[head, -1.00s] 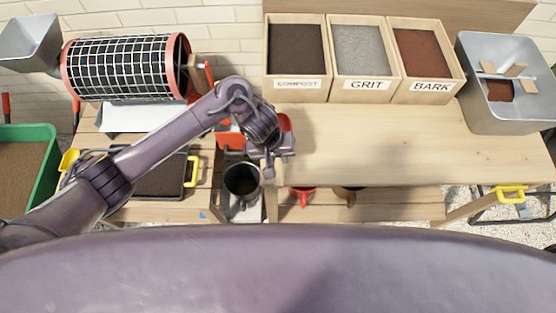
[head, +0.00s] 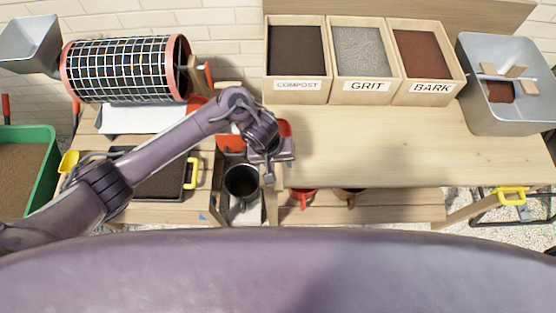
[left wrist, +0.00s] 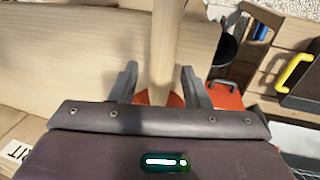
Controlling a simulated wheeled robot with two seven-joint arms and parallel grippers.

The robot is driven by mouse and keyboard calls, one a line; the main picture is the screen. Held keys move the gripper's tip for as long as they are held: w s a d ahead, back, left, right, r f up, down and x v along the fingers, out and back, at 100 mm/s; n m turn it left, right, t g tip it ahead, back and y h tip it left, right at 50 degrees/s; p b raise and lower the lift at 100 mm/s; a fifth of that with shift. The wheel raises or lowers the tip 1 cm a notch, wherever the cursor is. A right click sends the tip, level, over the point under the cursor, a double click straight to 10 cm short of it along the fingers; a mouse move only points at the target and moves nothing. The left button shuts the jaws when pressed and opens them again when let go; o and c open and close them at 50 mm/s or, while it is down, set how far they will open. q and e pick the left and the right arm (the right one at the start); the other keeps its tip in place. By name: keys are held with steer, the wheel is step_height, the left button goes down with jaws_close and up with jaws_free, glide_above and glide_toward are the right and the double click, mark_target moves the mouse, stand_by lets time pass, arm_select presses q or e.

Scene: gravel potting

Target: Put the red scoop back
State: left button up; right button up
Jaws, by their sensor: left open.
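The red scoop (head: 285,128) is at the left end of the bench, mostly hidden behind my left gripper in the head view. In the left wrist view its pale wooden handle (left wrist: 165,50) runs between my fingers, with a bit of its red part (left wrist: 160,99) at the lower end. My left gripper (head: 270,172) is open, with one finger on each side of the handle in the left wrist view (left wrist: 160,80). I cannot tell whether either finger touches it. My right gripper is not in view.
A red container (head: 230,143) and a black pot (head: 242,180) are left of the gripper. Compost, grit and bark boxes (head: 364,86) stand at the back. A metal tub (head: 505,120) is at the right. The middle of the bench (head: 380,145) is clear.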

arm_select(q)
steer(key=p+v, duration=0.4)
steer(key=v, duration=0.8)
steer(key=shift+p, duration=0.35)
